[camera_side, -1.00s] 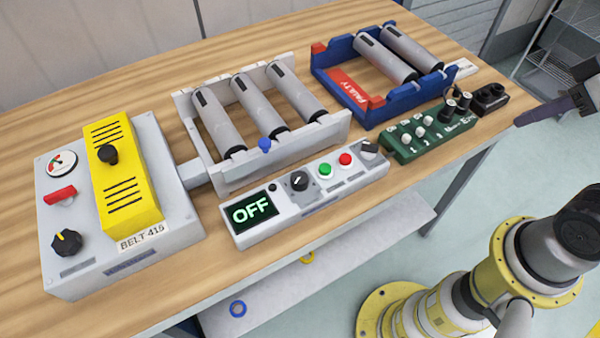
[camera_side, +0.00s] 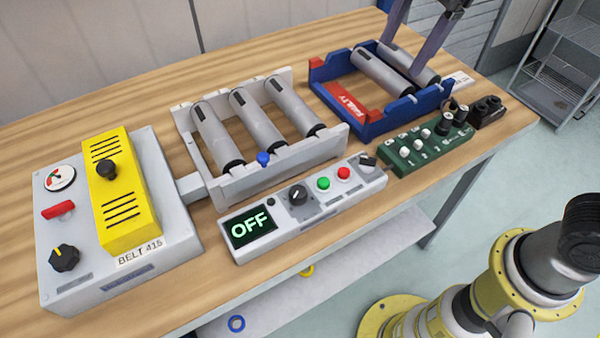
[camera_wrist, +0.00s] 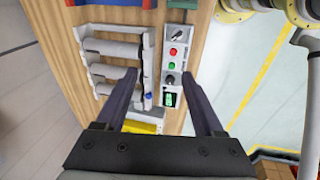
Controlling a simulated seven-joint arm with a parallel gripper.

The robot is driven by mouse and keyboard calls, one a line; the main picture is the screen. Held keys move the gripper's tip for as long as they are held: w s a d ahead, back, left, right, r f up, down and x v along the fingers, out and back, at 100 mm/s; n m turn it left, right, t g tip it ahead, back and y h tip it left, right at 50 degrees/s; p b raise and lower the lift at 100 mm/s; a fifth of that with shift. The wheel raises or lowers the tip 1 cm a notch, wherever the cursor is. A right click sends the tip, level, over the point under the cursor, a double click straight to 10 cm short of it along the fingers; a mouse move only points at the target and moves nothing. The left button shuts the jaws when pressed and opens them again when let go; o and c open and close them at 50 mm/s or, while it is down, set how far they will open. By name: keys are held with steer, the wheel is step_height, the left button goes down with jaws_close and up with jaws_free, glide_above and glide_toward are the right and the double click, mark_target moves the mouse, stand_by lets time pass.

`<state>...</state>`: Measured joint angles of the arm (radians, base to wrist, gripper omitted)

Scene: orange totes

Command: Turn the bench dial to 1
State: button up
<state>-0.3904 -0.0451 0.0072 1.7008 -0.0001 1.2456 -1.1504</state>
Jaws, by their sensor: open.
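The grey control box (camera_side: 322,215) lies on the wooden bench with a display reading OFF (camera_side: 250,229). A black round dial (camera_side: 298,195) with a pale pointer mark sits beside the display. The dial also shows in the wrist view (camera_wrist: 170,79), between my fingers in the picture, nearer the right one. My gripper (camera_wrist: 160,81) is open and empty, above the bench and apart from the dial. In the side view my gripper (camera_side: 402,58) shows at the top right, its fingers in front of the blue tray's rollers. The dial's scale is too small to read.
Green (camera_side: 323,183) and red (camera_side: 344,173) buttons and a black switch (camera_side: 367,161) share the box. A roller frame (camera_side: 270,170) stands behind it. The BELT 415 box (camera_side: 160,215) is left, the blue FAULTY tray (camera_side: 400,118) and green knob panel (camera_side: 425,152) right.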

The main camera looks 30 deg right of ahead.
steer(key=w+a+f+n+g, duration=0.1)
steer(key=w+a+f+n, duration=0.15)
steer(key=a, duration=0.35)
steer(key=w+a+f+n+g, duration=0.1)
steer(key=a+f, duration=0.2)
steer(key=a, duration=0.3)
steer(key=n+h, duration=0.1)
steer(key=n, duration=0.1)
glide_toward(298, 191)
steer(key=shift+m, duration=0.35)
step_height(298, 191, down, 9)
steer(key=shift+w+r, duration=0.15)
steer(key=shift+r, duration=0.05)
steer(key=shift+c, duration=0.2)
jaws_close()
